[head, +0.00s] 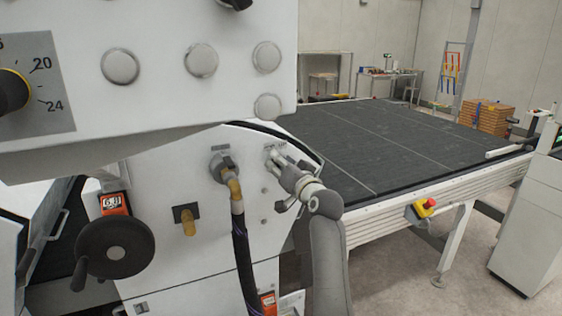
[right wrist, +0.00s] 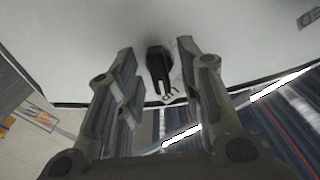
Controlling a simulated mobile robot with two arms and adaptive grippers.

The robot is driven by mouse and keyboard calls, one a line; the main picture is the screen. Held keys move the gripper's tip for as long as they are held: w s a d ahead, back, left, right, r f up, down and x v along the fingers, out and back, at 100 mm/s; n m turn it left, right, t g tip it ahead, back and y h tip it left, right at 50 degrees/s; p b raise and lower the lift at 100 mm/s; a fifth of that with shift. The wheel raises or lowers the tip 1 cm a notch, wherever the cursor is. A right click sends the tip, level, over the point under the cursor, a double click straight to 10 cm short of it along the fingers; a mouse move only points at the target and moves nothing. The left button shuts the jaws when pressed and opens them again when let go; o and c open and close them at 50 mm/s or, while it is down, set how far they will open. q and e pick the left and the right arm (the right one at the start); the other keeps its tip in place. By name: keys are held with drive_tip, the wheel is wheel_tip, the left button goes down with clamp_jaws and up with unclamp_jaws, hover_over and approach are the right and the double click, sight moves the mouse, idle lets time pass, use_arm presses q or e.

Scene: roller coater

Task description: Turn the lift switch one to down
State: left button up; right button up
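The lift switch, a black knob (right wrist: 158,62), stands out from the white machine panel in the right wrist view. My right gripper (right wrist: 157,52) is open, with one finger on each side of the knob. A gap shows on both sides, so the fingers look apart from it. In the head view my right gripper (head: 280,160) reaches the white panel (head: 180,250) near its right edge and largely hides the knob there. My left gripper is not in view.
A yellow-ended hose (head: 237,210) hangs from the panel just left of my right gripper. A black handwheel (head: 115,248) is at the lower left. The white upper housing (head: 160,105) overhangs the panel. A dark conveyor bed (head: 380,140) extends to the right.

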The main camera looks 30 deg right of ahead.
drive_tip(key=shift+w, duration=0.15)
clamp_jaws()
